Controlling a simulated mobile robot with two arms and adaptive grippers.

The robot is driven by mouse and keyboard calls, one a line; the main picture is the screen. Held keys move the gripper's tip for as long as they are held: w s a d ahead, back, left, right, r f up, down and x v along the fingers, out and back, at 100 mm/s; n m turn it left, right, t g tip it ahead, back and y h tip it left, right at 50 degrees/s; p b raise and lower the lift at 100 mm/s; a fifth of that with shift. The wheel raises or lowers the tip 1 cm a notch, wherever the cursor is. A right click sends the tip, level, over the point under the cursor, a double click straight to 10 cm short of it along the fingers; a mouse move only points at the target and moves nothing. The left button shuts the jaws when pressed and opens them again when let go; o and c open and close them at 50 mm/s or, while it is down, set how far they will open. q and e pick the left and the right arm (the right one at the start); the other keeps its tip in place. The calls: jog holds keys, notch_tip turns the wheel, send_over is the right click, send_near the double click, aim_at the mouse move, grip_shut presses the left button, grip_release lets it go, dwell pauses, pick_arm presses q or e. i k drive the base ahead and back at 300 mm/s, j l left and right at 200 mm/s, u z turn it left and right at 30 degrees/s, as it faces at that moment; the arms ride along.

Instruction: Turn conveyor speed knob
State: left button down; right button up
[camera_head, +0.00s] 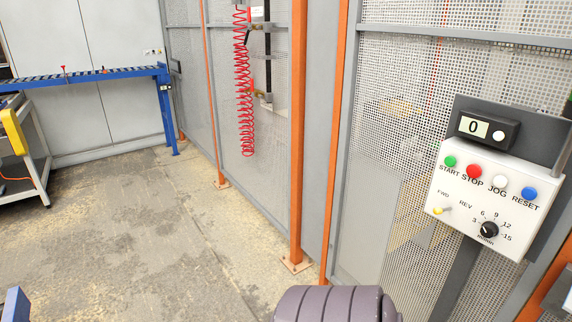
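The conveyor speed knob (489,230) is a small black dial at the lower right of a white control panel (470,208), on the right side of the head view. Numbers 3, 6, 9, 12 and 15 ring the knob. The display box (482,129) above the panel reads 0. Neither of my grippers shows in this view, and nothing touches the knob.
Green (450,161), red (474,171), white (500,181) and blue (530,193) buttons sit above the knob, with a yellowish FWD/REV switch (441,210) to its left. Mesh fencing (400,130) stands behind the panel. A blue conveyor (100,76) is far left. Floor between is clear.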

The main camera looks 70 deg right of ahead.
aim_at(489, 229)
jog(key=z, duration=3.6)
